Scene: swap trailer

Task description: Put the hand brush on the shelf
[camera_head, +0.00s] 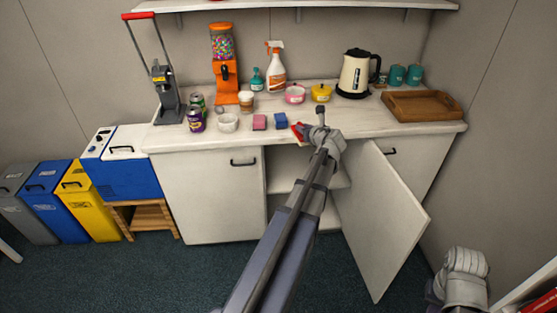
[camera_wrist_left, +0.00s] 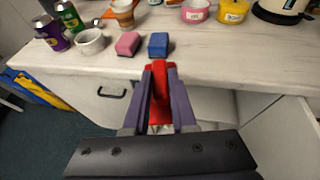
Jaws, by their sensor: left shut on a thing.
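My left gripper (camera_head: 305,132) is at the front edge of the countertop, above the open cabinet. It is shut on the red hand brush (camera_head: 297,130). In the left wrist view the red hand brush (camera_wrist_left: 159,78) sits between the two purple fingers of the left gripper (camera_wrist_left: 160,76). Most of the brush is hidden by the fingers and arm. A wall shelf (camera_head: 300,5) runs along the top of the head view. Another shelf (camera_head: 283,185) shows inside the open cabinet, partly hidden by my left arm.
The cabinet door (camera_head: 385,225) stands open to the right of my left arm. The countertop (camera_head: 225,144) holds a pink sponge (camera_head: 260,122), a blue sponge (camera_head: 281,121), a white bowl (camera_head: 228,123), cans, a kettle (camera_head: 355,74) and a wooden tray (camera_head: 422,106). Bins stand at left.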

